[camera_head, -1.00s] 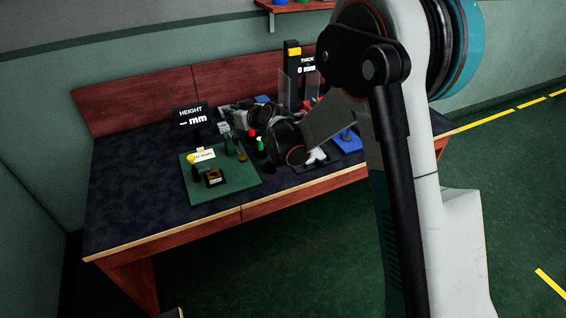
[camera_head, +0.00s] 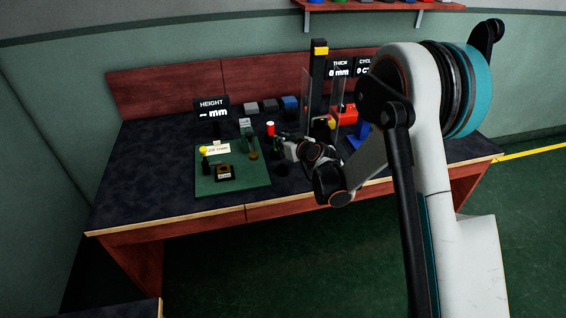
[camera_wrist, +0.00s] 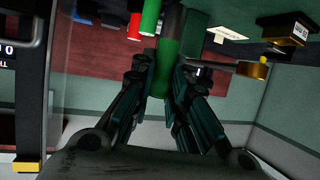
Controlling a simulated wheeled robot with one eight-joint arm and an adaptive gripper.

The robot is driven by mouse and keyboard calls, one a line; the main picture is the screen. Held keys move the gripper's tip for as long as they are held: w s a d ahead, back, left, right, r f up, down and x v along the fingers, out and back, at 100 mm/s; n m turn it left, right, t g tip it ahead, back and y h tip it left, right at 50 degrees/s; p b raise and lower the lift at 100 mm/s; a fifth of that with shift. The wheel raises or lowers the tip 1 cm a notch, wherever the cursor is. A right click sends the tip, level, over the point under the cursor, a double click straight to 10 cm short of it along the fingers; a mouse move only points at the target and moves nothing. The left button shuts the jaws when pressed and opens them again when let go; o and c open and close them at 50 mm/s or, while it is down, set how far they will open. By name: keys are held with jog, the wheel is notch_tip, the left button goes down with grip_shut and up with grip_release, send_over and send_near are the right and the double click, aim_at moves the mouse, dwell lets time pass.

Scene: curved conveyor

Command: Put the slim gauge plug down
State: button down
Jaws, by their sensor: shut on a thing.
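In the wrist view my gripper (camera_wrist: 163,72) is shut on a dark green cylinder, the slim gauge plug (camera_wrist: 170,38). The plug runs from between the fingers to the top edge, where its end is cut off. In the head view my wrist (camera_head: 316,152) is over the right-middle part of the bench, right of the green board (camera_head: 232,188). The fingers and plug are hard to make out there. I cannot tell whether the plug touches any surface.
The board carries a brass ring (camera_head: 253,155), a dark block (camera_head: 225,172) and a label (camera_head: 218,148). A red cylinder (camera_head: 270,128) stands close to my gripper; a bright green one (camera_wrist: 150,16) is beside it. A clear-panelled gauge (camera_head: 319,80) stands behind. The bench's left (camera_head: 150,180) is clear.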

aim_at(283, 158)
notch_tip(283, 158, down, 7)
jog(key=shift+b, duration=1.1)
jog(key=shift+r, duration=0.1)
jog(key=c, duration=1.6)
grip_release()
jog(key=shift+o, duration=0.2)
jog(key=shift+s, duration=0.1)
jog(key=p+v, duration=0.3)
jog(key=v, duration=0.9)
